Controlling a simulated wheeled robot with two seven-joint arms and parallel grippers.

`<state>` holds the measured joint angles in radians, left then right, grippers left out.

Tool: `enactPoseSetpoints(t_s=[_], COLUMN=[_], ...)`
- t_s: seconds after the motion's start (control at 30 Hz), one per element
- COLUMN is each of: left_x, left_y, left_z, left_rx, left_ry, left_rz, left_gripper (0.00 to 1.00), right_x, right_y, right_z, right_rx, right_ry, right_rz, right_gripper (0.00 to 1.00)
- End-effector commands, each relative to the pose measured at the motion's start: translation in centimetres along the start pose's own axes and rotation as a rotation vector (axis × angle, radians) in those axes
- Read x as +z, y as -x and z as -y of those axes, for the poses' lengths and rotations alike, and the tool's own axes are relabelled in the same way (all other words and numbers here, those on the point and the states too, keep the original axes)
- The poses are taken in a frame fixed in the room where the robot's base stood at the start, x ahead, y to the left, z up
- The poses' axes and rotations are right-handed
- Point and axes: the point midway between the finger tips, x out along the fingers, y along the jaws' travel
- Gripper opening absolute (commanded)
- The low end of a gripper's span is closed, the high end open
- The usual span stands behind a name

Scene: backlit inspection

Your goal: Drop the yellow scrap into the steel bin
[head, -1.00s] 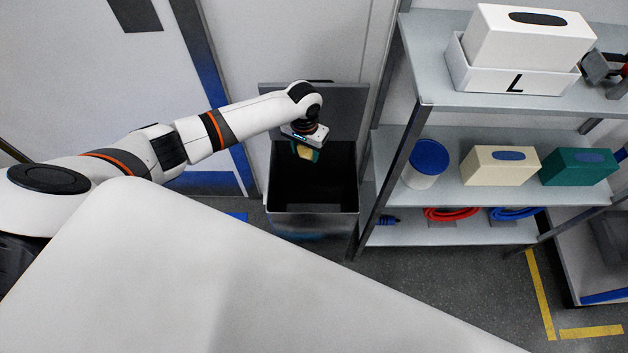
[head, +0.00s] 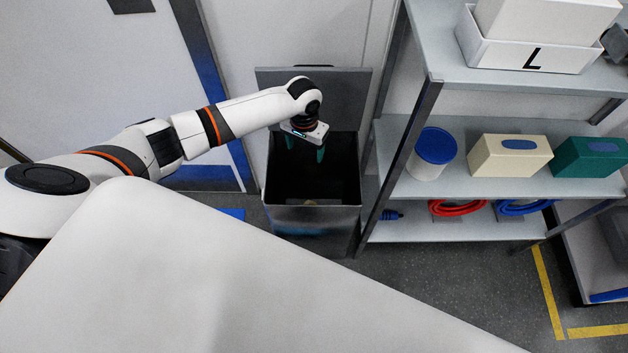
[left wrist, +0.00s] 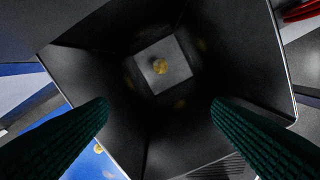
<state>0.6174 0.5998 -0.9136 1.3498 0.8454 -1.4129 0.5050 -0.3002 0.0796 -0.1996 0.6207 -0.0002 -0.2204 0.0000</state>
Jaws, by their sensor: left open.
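The steel bin (head: 314,217) stands on the floor with its lid up against the wall and its dark inside open to view. My left gripper (head: 305,148) is over the bin's mouth, pointing down, with its two green fingers apart and nothing between them. In the left wrist view the fingers (left wrist: 160,105) are spread wide. The yellow scrap (left wrist: 160,66) shows small inside the bin, over the pale square of its bottom, with faint yellow patches on the dark walls around it. I cannot tell whether it touches the bottom. My right gripper is not in view.
A grey shelf unit (head: 480,185) stands right of the bin, holding a white box marked L (head: 527,52), a blue-lidded tub (head: 435,153), a cream box (head: 510,156) and a green box (head: 590,158). Red and blue coils lie on its low shelf. A pale surface fills the foreground.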

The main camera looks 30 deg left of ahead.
Motion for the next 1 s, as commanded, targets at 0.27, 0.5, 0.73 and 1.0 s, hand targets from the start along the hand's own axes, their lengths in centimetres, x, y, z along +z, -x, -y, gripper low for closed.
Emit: enactPoseSetpoints(t_s=[0.27,0.5,0.73,1.0], left_x=[0.1,0.1,0.1,0.0], left_y=[1.1,6.0,10.3,12.0], left_z=[0.0,0.0,0.0,0.0], left_rx=[-0.001,-0.001,-0.001,0.0], left_ry=[0.0,-0.001,0.0,0.0], left_rz=[0.002,0.004,0.003,0.0], left_gripper=[0.74,0.74,0.74,0.74], right_x=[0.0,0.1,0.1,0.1], right_y=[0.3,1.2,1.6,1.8], right_z=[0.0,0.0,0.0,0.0], right_rx=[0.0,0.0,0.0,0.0], right_ry=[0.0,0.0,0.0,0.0], right_rz=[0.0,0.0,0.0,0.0], right_gripper=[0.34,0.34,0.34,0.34])
